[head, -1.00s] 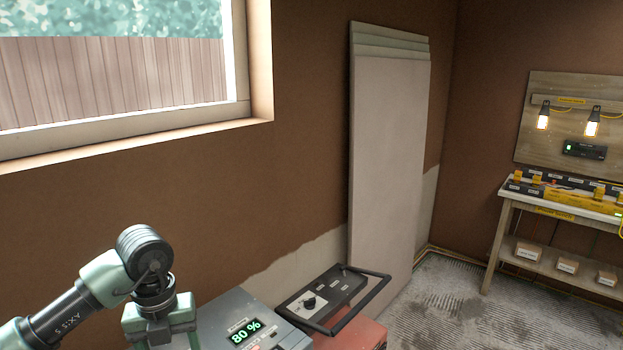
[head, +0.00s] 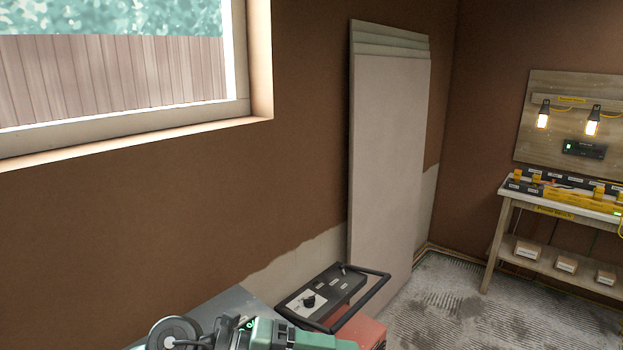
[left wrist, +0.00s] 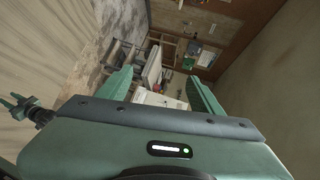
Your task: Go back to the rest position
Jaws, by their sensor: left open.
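My left arm crosses the bottom edge of the head view, with its green and dark links (head: 265,335) low in front of the grey device. The fingers are not clear there. In the left wrist view my left gripper (left wrist: 162,77) has its two green fingers wide apart, with nothing between them. The room shows beyond the gap. My right gripper cannot be made out in the head view.
A grey device (head: 232,303) and a red machine with a black handle (head: 350,306) stand close to the arm. Tall boards (head: 388,160) lean on the brown wall. A workbench (head: 560,208) stands at right. The ribbed floor (head: 455,310) between is clear.

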